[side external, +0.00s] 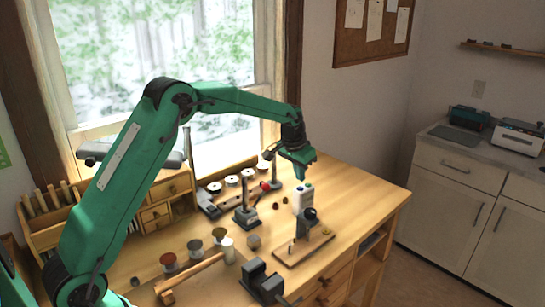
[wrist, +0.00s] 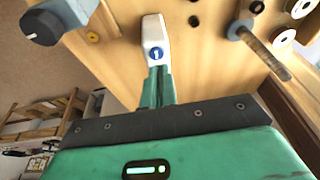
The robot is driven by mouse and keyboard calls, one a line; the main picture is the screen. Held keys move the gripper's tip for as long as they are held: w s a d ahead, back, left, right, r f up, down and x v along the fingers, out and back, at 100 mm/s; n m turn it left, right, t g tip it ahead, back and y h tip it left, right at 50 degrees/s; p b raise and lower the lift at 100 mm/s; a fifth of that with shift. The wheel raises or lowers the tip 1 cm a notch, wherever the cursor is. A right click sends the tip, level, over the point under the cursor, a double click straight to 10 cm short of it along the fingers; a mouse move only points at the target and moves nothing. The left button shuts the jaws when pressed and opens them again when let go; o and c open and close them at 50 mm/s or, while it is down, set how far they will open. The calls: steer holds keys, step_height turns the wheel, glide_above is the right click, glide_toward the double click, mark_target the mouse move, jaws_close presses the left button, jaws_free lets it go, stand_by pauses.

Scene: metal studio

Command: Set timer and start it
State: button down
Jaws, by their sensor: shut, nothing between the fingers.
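A small white device (side external: 304,203) stands upright on the wooden bench, with a blue and a green button on top. I take it to be the timer, but I cannot read any display. In the wrist view the white device (wrist: 153,32) shows one blue button (wrist: 155,53) with a white mark; the green one is not visible there. My gripper (side external: 301,178) is shut and empty, pointing down just above the device. In the wrist view the green fingers (wrist: 157,72) are together, beside the blue button; I cannot tell whether they touch it.
A grey fixture with a dark round knob (side external: 310,214) stands close in front of the device; a grey knob also shows in the wrist view (wrist: 42,27). A small post stand (side external: 246,216) and a red-ended tool (side external: 266,186) are to the left. Bench at right is clear.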

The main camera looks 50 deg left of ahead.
mark_target(301, 187)
steer(key=shift+f, duration=1.2)
steer(key=shift+s+f, duration=0.15)
steer(key=shift+f, duration=0.9)
steer(key=shift+r, duration=0.75)
steer(key=w+v, duration=0.1)
steer(key=v, duration=1.2)
steer(key=shift+a+r, duration=0.2)
steer(key=shift+r, duration=0.4)
steer(key=shift+w+r, duration=0.1)
